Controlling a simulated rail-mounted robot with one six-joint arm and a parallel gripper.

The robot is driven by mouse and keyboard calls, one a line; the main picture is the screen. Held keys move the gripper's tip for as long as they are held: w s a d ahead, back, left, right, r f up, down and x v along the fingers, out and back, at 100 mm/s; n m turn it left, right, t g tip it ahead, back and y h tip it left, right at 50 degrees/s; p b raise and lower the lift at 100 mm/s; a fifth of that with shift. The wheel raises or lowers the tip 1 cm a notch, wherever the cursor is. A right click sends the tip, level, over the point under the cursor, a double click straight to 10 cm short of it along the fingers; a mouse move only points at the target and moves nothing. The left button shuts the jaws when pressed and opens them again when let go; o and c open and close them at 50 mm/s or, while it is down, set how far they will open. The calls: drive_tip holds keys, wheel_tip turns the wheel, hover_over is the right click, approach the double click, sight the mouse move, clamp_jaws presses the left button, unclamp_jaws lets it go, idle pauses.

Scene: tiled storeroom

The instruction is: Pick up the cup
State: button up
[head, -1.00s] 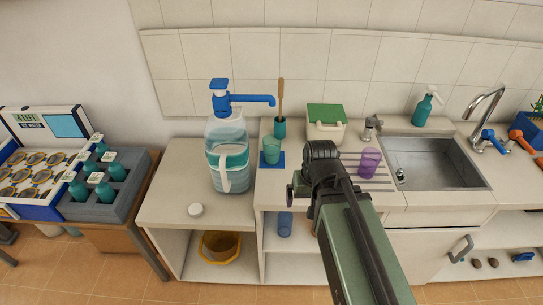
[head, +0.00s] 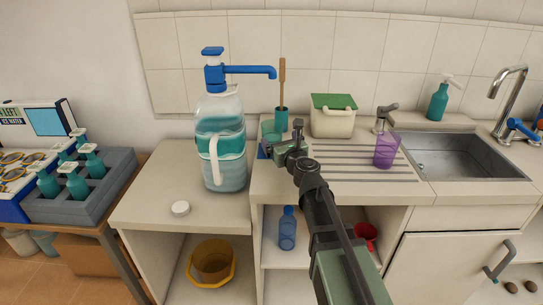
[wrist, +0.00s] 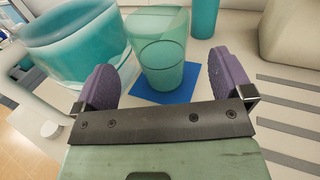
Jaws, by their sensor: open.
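A translucent green cup (wrist: 160,55) stands upright on a blue mat (wrist: 165,92) in the wrist view. In the head view the green cup (head: 269,132) is partly hidden behind my gripper (head: 281,144). My gripper is open and empty. In the wrist view its two purple finger pads (wrist: 165,80) appear on either side of the cup, with gaps to both. I cannot tell how far the fingers reach along the cup. A purple cup (head: 386,151) stands on the ribbed drainboard, to the right of my gripper.
A large water jug (head: 222,150) with a blue pump and spout (head: 250,70) stands close left of the green cup. A teal brush holder (head: 281,120) is behind it. A green-lidded box (head: 333,118) and a sink (head: 455,155) are to the right.

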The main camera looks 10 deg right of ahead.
drive_tip(key=f, duration=0.2)
drive_tip(key=f+b, duration=0.1)
drive_tip(key=shift+w, duration=0.25)
drive_tip(key=w, duration=0.3)
drive_tip(key=w+a, duration=0.1)
drive_tip(key=w, duration=0.3)
drive_tip(key=shift+a, duration=0.2)
drive_tip(key=c, duration=1.2)
drive_tip(key=shift+o, duration=0.2)
drive_tip(key=shift+s, duration=0.1)
drive_tip(key=shift+r, duration=0.15)
wheel_tip(320, 180, up, 10)
drive_tip(key=p, duration=1)
drive_tip(key=shift+f, duration=0.2)
